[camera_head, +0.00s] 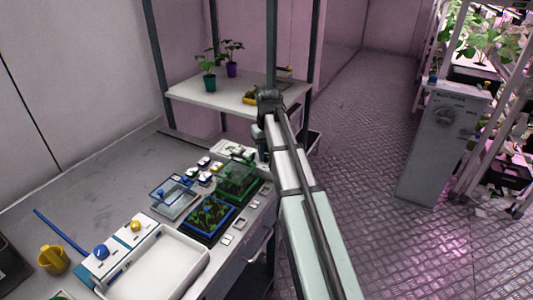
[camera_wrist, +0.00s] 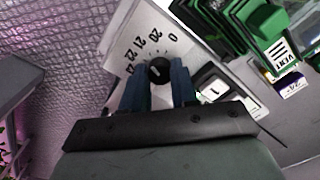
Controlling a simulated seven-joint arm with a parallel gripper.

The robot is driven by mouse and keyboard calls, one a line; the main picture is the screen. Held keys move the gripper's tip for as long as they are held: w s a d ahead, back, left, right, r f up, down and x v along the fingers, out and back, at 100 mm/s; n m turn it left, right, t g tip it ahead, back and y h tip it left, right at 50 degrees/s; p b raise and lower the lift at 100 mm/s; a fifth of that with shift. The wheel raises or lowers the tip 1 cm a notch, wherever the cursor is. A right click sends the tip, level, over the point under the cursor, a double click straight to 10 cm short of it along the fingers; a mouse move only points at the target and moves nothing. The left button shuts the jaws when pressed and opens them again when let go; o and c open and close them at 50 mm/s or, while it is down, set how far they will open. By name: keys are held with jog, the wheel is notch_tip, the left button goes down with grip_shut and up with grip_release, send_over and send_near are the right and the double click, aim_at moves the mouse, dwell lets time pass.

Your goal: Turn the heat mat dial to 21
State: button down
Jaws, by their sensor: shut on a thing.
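In the wrist view, the black round dial knob (camera_wrist: 158,69) sits on a white panel (camera_wrist: 141,27) printed with 0, 20, 21, 22 and further marks around it. A small light mark shows on the knob, but I cannot tell for sure which number it points to. My gripper (camera_wrist: 159,75) is shut on the knob, with one blue finger on each side. In the head view, my arm covers the gripper and the dial.
Beside the dial are a white switch (camera_wrist: 214,91) and green trays (camera_wrist: 250,25). A plant shelf (camera_head: 215,95) stands behind.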

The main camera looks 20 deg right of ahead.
aim_at(268, 155)
jog(key=shift+w, duration=0.1)
jog(key=c, duration=0.9)
grip_release()
jog(key=shift+o, duration=0.2)
jog(key=shift+r, duration=0.15)
notch_tip(268, 155, up, 14)
jog(key=shift+d+f, duration=0.15)
jog(key=shift+f, duration=0.05)
